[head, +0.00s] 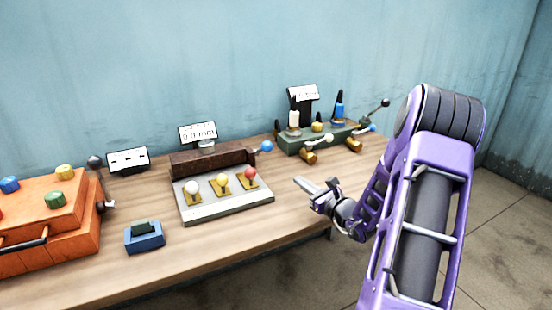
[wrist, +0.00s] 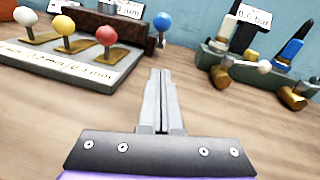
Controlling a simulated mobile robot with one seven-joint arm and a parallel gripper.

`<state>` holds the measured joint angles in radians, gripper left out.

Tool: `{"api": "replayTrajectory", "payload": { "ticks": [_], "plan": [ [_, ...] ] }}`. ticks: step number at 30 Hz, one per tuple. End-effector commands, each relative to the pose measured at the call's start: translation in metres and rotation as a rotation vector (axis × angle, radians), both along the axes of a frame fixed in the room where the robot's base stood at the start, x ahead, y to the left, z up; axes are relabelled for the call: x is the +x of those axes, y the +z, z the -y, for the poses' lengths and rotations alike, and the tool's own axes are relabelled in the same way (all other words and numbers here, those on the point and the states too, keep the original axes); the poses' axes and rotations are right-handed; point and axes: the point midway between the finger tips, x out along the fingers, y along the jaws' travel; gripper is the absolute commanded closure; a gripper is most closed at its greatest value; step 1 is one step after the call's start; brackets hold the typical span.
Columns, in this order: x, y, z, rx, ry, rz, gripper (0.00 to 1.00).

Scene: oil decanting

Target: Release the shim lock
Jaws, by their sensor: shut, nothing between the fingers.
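The shim device is a pale grey plate (head: 228,205) with a dark brown bar (head: 212,161) along its back. White (head: 191,187), yellow (head: 222,180) and red (head: 250,173) knobs stand on brass tabs on the plate. A lever with a blue ball (head: 267,146) sticks out at the bar's right end; the ball also shows in the wrist view (wrist: 162,21). I cannot tell which part is the lock or its state. My gripper (head: 299,182) is shut and empty, above the table to the right of the plate, apart from it. Its closed fingers show in the wrist view (wrist: 160,76).
A green valve block (head: 318,138) with brass fittings and upright bottles stands at the back right. An orange box (head: 45,222) with coloured knobs is at the left. A small blue block (head: 144,238) lies near the front. Bare wood (head: 285,212) lies right of the plate.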

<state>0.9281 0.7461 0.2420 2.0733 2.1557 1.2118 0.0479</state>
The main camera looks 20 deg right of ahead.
Motion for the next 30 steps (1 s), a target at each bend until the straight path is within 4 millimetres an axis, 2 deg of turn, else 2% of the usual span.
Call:
{"api": "replayTrajectory", "payload": {
  "ticks": [10,14,17,28,30],
  "plan": [
    [0.0,0.0,0.001,0.004,-0.004,0.001,1.0],
    [0.008,-0.001,-0.001,0.003,-0.002,0.001,1.0],
    [0.022,-0.002,-0.004,0.003,-0.002,0.002,1.0],
    [0.099,-0.004,-0.017,0.002,-0.001,0.002,1.0],
    [0.108,0.005,-0.019,0.001,-0.002,0.003,1.0]
  ]
}}
